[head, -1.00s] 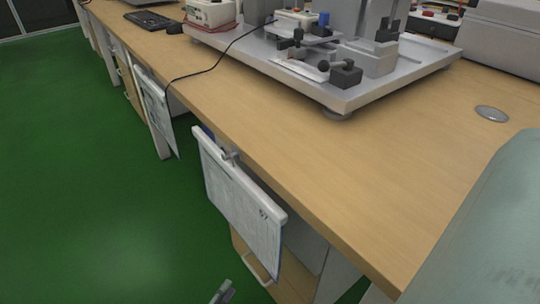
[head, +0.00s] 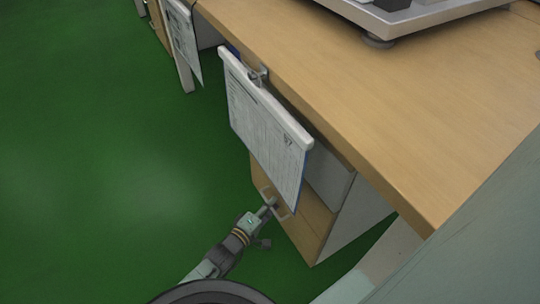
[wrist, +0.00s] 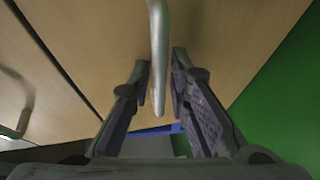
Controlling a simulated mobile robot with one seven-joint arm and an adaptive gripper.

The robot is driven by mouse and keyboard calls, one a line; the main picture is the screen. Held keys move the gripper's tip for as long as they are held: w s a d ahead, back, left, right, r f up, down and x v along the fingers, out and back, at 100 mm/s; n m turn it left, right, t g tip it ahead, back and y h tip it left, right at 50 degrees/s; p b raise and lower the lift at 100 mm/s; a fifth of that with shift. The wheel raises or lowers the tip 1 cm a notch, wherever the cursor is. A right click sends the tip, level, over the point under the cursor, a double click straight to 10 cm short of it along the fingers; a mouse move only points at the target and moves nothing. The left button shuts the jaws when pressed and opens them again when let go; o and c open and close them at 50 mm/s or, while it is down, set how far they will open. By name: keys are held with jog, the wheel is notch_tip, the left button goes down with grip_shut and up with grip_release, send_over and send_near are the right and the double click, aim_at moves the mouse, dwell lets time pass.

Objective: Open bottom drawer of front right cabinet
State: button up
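The front right cabinet (head: 345,215) stands under the desk, with wooden drawer fronts (head: 306,217) and a grey side. A metal bar handle (head: 288,213) on its lower visible front is at my gripper (head: 270,205). In the wrist view, the handle (wrist: 158,55) runs between the two fingers of my gripper (wrist: 160,85). The fingers are apart, with a narrow gap on each side of the bar. The drawer front (wrist: 220,40) looks closed. A second handle (wrist: 18,105) shows at left, beyond a dark seam. The hanging clipboard hides the upper cabinet front in the head view.
A clipboard with paper (head: 262,125) hangs from the desk edge just above my gripper. The wooden desk top (head: 400,110) overhangs the cabinet. Another sheet (head: 183,40) hangs farther back. Green floor (head: 110,170) is free to the left.

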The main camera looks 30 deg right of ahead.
jog(key=shift+c, duration=0.2)
grip_shut()
dwell(0.6)
